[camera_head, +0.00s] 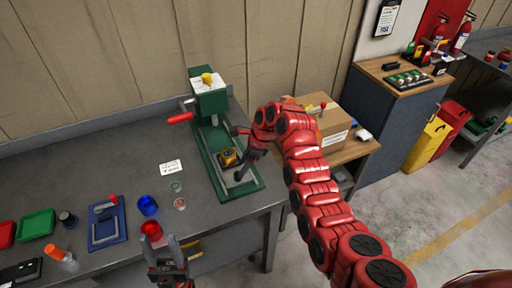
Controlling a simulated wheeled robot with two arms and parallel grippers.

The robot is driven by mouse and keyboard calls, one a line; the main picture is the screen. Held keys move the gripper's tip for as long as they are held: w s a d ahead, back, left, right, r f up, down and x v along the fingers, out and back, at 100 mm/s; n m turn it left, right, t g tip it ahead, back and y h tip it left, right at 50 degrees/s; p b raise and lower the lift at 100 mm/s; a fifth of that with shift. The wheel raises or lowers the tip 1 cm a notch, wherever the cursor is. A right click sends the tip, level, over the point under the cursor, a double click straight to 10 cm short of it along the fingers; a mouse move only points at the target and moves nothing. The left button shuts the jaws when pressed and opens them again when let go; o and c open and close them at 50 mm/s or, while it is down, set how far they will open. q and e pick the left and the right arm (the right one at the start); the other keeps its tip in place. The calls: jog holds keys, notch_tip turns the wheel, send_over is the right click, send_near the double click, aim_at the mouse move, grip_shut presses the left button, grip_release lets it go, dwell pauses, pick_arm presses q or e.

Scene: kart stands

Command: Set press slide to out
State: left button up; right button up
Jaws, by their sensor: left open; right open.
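The green press (210,100) stands at the right end of the grey workbench, with a red lever handle (180,118) sticking out to the left and a yellow knob on top. Its slide (229,157), a dark piece with a yellow part, sits on the green base in front of the column. My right gripper (239,155) is open beside the slide, on its right side; whether it touches it I cannot tell. My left gripper (160,243) is open and empty near the front edge of the bench, pointing up, away from the press.
Left of the press lie a white card (171,168), two small discs, blue cups (148,205), a blue lever fixture (107,222) and a green tray (36,225). A cardboard box (333,125) stands on a wooden stand behind my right arm.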

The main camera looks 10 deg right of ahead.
jog(key=v, duration=1.1)
jog(key=shift+r, duration=0.3)
jog(key=shift+d, duration=0.1)
